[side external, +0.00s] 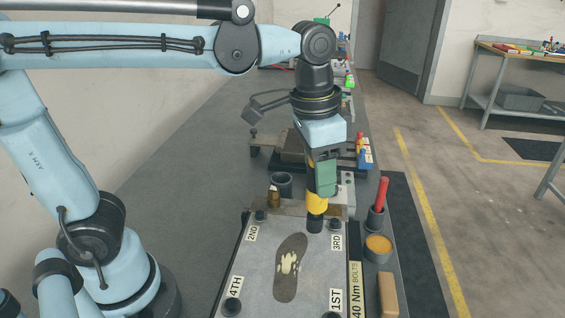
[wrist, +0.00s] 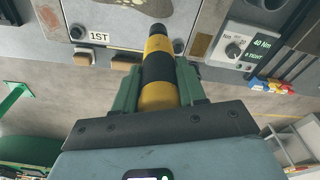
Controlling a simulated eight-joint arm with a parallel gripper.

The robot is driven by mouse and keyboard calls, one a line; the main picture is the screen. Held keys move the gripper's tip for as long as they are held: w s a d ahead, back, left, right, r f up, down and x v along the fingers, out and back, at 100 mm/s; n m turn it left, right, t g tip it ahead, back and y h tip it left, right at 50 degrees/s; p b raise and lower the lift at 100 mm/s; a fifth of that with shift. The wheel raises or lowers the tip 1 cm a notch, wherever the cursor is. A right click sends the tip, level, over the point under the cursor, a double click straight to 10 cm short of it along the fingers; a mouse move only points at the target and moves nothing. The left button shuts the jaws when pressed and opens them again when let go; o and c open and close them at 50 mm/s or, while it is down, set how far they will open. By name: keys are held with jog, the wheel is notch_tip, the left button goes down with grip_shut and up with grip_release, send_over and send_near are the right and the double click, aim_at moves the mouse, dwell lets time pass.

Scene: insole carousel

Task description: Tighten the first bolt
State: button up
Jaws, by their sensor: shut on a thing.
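My gripper (side external: 323,180) has green fingers shut on a yellow-and-black driver tool (side external: 317,203), which points down with its black tip lowest. In the wrist view my gripper (wrist: 158,88) holds the driver tool (wrist: 157,62) between both fingers. The metal plate (side external: 262,268) carries labels and dark bolts at its corners. The first bolt (side external: 332,315) is at the near right by the 1ST label (side external: 336,299), partly cut off by the frame edge. The tool tip is beside the third bolt (side external: 335,224), far from the first; its exact height is unclear.
A torque unit (wrist: 234,48) reads 40 Nm in the wrist view.

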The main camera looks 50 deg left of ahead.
jog(key=s+d+r+m, duration=0.2)
jog(key=s+d+m, duration=0.5)
jog(key=d, duration=0.6)
jog(key=shift+s+d+r+h, duration=0.3)
jog(key=shift+s+r, duration=0.1)
jog(key=shift+s, duration=0.2)
jog(key=shift+f, duration=0.1)
jog(key=shift+f, duration=3.2)
dwell(1.2)
